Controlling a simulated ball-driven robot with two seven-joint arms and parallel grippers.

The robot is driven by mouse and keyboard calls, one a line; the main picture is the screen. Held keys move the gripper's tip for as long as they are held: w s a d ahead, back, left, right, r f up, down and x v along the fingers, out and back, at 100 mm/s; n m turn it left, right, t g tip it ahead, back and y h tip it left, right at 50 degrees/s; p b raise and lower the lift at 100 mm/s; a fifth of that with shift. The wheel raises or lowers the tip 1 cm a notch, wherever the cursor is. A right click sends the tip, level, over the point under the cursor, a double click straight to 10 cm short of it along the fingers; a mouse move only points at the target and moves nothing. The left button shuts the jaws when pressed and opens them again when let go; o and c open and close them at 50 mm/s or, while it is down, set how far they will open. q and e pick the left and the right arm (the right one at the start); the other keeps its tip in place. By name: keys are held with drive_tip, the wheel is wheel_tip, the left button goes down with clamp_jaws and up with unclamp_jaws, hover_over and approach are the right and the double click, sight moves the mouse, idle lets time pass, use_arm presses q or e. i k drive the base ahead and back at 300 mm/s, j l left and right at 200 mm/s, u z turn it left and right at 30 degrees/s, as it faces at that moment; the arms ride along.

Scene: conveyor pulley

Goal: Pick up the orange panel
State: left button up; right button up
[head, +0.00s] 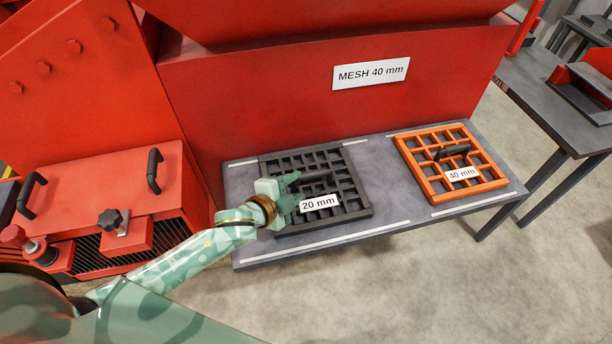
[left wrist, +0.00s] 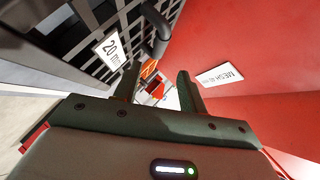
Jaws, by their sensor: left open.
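The orange panel (head: 420,171) is a square mesh grid with a black handle (head: 454,151) and a "40 mm" label. It lies flat at the right end of the grey bench (head: 385,190). In the left wrist view a small piece of orange (left wrist: 149,69) shows beyond the fingers. My left gripper (head: 298,188) is open, with nothing seen between its fingers. In the head view it appears over the left part of the black "20 mm" panel (head: 355,208), near that panel's handle (head: 318,177). My left gripper is well to the left of the orange panel.
A red machine wall (head: 270,100) with a "MESH 40 mm" sign (head: 371,73) rises behind the bench. A red cover with black handles (head: 95,190) stands at left. A dark table (head: 540,95) is at right. Bare bench separates the two panels.

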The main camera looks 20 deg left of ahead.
sight(463, 147)
drive_tip(key=i+l+z, duration=0.15)
drive_tip(key=i+z, duration=0.2)
drive_tip(key=i, duration=0.15)
drive_tip(key=i+z, duration=0.4)
drive_tip(key=i, duration=0.1)
